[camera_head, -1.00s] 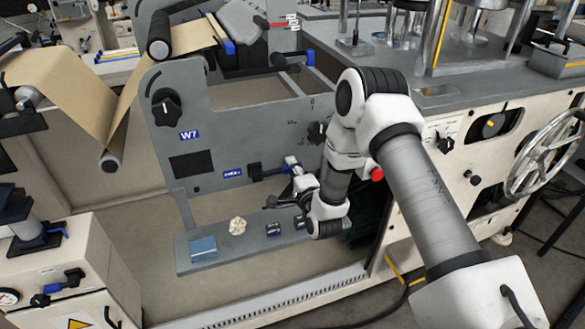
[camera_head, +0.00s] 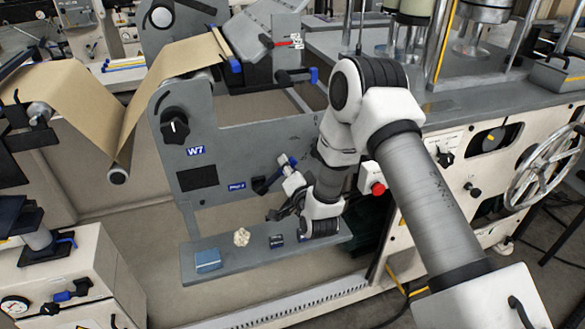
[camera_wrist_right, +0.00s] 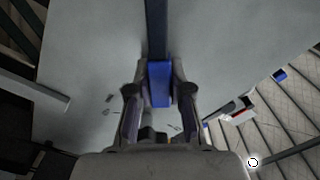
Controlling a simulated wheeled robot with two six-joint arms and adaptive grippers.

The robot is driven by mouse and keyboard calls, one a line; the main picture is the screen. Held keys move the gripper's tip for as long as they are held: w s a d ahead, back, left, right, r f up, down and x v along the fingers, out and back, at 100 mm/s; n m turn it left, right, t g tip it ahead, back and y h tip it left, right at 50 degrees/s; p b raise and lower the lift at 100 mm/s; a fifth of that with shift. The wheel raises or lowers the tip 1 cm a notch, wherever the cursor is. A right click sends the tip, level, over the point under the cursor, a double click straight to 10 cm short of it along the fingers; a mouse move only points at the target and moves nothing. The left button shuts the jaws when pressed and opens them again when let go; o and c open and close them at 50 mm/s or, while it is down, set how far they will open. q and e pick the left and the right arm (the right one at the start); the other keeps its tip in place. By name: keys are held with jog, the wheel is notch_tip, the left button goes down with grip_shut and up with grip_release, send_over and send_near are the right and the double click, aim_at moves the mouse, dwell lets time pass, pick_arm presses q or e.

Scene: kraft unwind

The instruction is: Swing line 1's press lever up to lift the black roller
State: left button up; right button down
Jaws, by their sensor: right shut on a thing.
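The press lever (camera_head: 260,186) is a black bar with a blue end on the grey W7 panel (camera_head: 260,140). It tilts up to the right from its pivot, beside a small blue label. My right gripper (camera_head: 287,166) is at its blue end. In the right wrist view the fingers (camera_wrist_right: 157,92) are shut on the lever's blue grip (camera_wrist_right: 159,70), with the black bar running away from it. At the top left, the round end of a roller (camera_head: 162,17), apparently the black roller, sits above the paper web. My left gripper is out of view.
A grey shelf (camera_head: 228,258) below the panel holds a blue box (camera_head: 207,261), a pale lump (camera_head: 241,237) and small dark items. A black knob (camera_head: 174,126) sticks out of the panel. A red button (camera_head: 378,189) is close to my right arm.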

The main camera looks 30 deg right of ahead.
aim_at(258, 153)
jog(key=shift+w+a+r+n, duration=0.15)
jog(key=shift+a+r+n, duration=0.5)
jog(key=shift+n, duration=0.35)
jog(key=a+n, duration=0.1)
jog(key=r+n+p, duration=0.1)
jog(key=shift+w+a+r+n, duration=0.1)
jog(key=shift+w+a+n, duration=0.1)
jog(key=shift+a+n, duration=0.2)
jog(key=shift+w+a+r+n, duration=0.1)
jog(key=shift+a+r+n, duration=0.05)
jog(key=shift+a+n, duration=0.35)
jog(key=shift+w+a+r+n, duration=0.15)
jog(key=shift+a+n, duration=0.25)
jog(key=shift+n, duration=0.2)
jog(key=shift+w+a+r+n, duration=0.1)
jog(key=shift+w+a+n, duration=0.05)
jog(key=shift+a+n, duration=0.75)
jog(key=shift+d, duration=0.15)
jog(key=c, duration=1)
grip_release()
jog(key=shift+c, duration=0.2)
